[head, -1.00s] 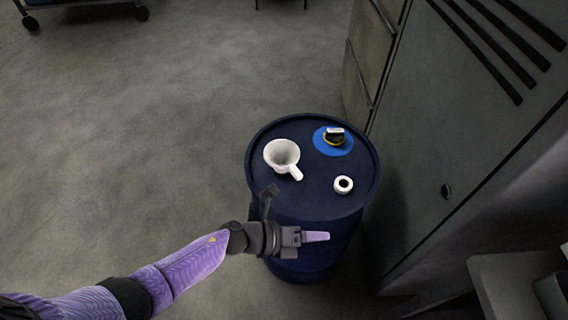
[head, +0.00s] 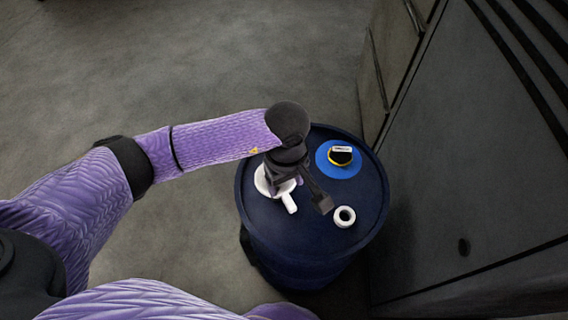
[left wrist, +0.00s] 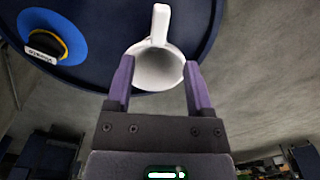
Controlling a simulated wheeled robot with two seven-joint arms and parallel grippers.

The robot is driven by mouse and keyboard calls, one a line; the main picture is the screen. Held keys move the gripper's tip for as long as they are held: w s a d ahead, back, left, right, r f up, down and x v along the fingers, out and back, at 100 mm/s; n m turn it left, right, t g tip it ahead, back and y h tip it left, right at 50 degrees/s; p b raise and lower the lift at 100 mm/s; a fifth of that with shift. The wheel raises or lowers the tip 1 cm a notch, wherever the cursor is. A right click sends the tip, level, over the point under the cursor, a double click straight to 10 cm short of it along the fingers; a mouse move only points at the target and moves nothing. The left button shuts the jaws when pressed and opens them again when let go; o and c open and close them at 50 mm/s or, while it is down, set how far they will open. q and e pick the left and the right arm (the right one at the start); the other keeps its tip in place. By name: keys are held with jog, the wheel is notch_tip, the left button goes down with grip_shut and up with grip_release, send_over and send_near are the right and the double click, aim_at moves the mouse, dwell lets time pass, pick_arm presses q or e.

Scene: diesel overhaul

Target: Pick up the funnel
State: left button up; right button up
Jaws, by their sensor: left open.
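The white funnel (head: 289,203) lies on top of the dark blue drum, mostly covered by my left gripper in the head view. In the left wrist view the funnel (left wrist: 158,68) shows its round bowl, with its handle pointing away from my gripper. My left gripper (left wrist: 157,75) is open, with one purple finger on each side of the funnel's bowl. I cannot tell whether the fingers touch it. In the head view my left gripper (head: 277,185) points down over the funnel. My right gripper is not in view.
The drum (head: 314,226) also carries a white ring (head: 344,216) and a black-and-yellow cap on a blue disc (head: 326,166). A grey cabinet (head: 470,170) stands close on the right. The floor at the left is clear.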

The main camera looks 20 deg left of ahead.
pick_arm(q)
jog(key=b, duration=0.5)
send_near(288, 214)
notch_tip(288, 214, down, 5)
jog(key=shift+f, duration=0.55)
jog(key=shift+r, duration=0.2)
grip_shut()
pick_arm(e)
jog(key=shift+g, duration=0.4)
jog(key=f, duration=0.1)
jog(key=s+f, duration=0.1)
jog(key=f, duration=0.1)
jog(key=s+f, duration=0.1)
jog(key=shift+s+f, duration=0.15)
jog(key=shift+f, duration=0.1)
